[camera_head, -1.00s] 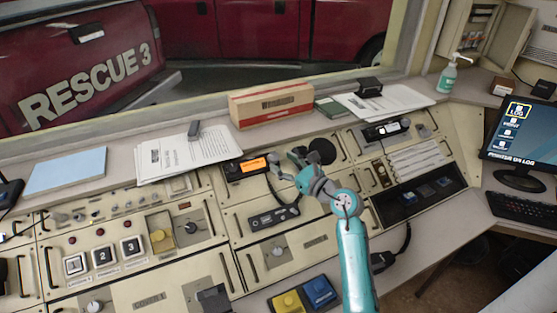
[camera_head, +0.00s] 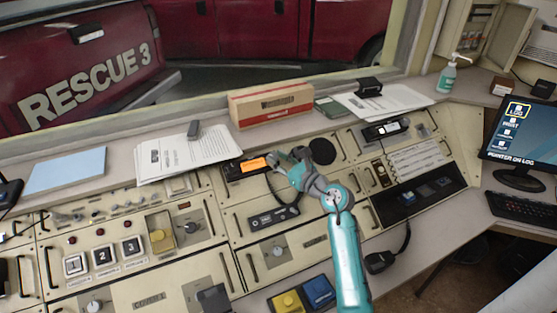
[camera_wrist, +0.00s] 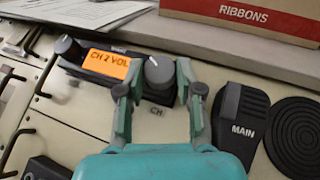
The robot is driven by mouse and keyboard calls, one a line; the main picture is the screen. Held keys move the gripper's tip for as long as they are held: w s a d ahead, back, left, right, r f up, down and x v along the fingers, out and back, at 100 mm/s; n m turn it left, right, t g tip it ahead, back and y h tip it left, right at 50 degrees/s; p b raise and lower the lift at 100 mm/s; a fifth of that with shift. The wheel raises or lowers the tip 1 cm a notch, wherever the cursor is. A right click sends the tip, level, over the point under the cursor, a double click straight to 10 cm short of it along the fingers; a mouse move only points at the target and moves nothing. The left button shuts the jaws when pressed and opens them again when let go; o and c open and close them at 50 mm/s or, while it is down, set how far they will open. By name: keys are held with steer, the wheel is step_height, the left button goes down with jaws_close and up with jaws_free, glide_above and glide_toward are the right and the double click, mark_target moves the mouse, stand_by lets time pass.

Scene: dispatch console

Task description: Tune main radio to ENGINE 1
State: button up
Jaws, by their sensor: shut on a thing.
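The main radio (camera_head: 235,170) is a black unit set in the cream console, with an orange display (camera_head: 253,164). In the wrist view the display (camera_wrist: 106,68) reads "CH 2 VOL". A grey knob (camera_wrist: 160,72) with a white pointer line, tilted up and left, sits right of the display above the label "CH". My gripper (camera_wrist: 160,90) has its fingers on either side of this knob and is shut on it. In the head view my gripper (camera_head: 284,160) hides the knob. A smaller black knob (camera_wrist: 68,47) is left of the display.
A black "MAIN" microphone (camera_wrist: 238,125) and a round ribbed speaker (camera_wrist: 295,135) are close at the right. A "RIBBONS" box (camera_wrist: 245,15) stands on the ledge behind. Papers (camera_head: 185,152) lie on the ledge at the left. Another black radio (camera_head: 385,130) is farther right.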

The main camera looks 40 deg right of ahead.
steer(key=shift+a+f+m+h, duration=0.1)
steer(key=shift+a+m+h, duration=0.1)
steer(key=shift+m+h, duration=0.45)
steer(key=shift+a+m+h, duration=0.1)
steer(key=shift+m+h, duration=1.95)
steer(key=shift+m, duration=0.1)
steer(key=shift+m+g+h, duration=0.3)
steer(key=shift+m+h, duration=0.1)
steer(key=shift+m, duration=0.1)
steer(key=o, duration=1.2)
steer(key=shift+c, duration=0.2)
steer(key=v, duration=1.2)
